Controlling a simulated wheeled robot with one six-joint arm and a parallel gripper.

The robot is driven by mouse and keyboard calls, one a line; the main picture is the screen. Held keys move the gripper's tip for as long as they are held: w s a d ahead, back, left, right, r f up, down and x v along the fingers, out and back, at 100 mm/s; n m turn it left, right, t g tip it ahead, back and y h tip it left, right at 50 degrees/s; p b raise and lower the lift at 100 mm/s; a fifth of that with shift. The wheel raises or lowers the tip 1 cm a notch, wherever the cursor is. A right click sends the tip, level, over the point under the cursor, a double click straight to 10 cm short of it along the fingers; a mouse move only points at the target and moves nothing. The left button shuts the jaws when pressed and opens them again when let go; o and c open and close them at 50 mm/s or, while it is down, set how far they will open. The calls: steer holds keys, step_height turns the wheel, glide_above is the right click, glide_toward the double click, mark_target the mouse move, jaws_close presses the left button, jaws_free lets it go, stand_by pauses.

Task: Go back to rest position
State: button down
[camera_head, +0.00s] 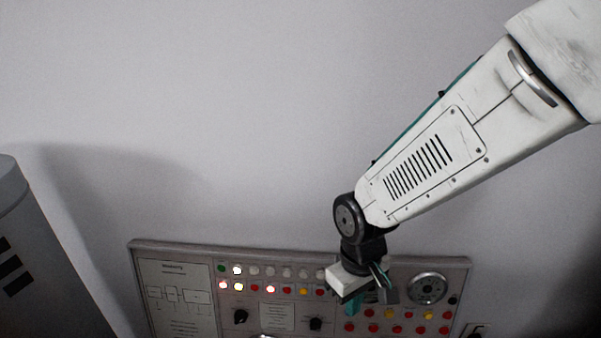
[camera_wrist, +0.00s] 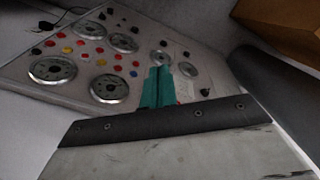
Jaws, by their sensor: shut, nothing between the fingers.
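My gripper (camera_head: 354,303) is in front of the control panel (camera_head: 262,255), right of the panel's middle in the head view. Its teal fingers also show in the wrist view (camera_wrist: 157,84), closed together with nothing between them. The panel has rows of coloured buttons, several of them lit, black knobs and a round dial (camera_head: 427,288) right of my gripper. In the wrist view the panel (camera_wrist: 22,78) is tilted and shows several dials and buttons beyond the fingers. My gripper hides part of the panel. I cannot tell whether the fingertips touch it.
A grey cylinder-like body with black stripes (camera_head: 45,260) stands at the left in the head view. A brown box-like thing (camera_wrist: 285,25) is at the upper right of the wrist view, with a dark rounded shape below it. The plain wall (camera_head: 200,100) above the panel is clear.

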steer(key=s+d+r+m+t, duration=0.1)
steer(key=s+d+r+m, duration=0.2)
steer(key=s+d+r, duration=0.3)
steer(key=s+d+r+m, duration=0.3)
steer(key=s+d+r, duration=0.3)
steer(key=d+r, duration=0.4)
step_height(320, 180, up, 2)
steer(key=shift+s+d+r+m+t, duration=0.1)
steer(key=shift+s+d+m+t, duration=0.2)
steer(key=shift+t, duration=0.1)
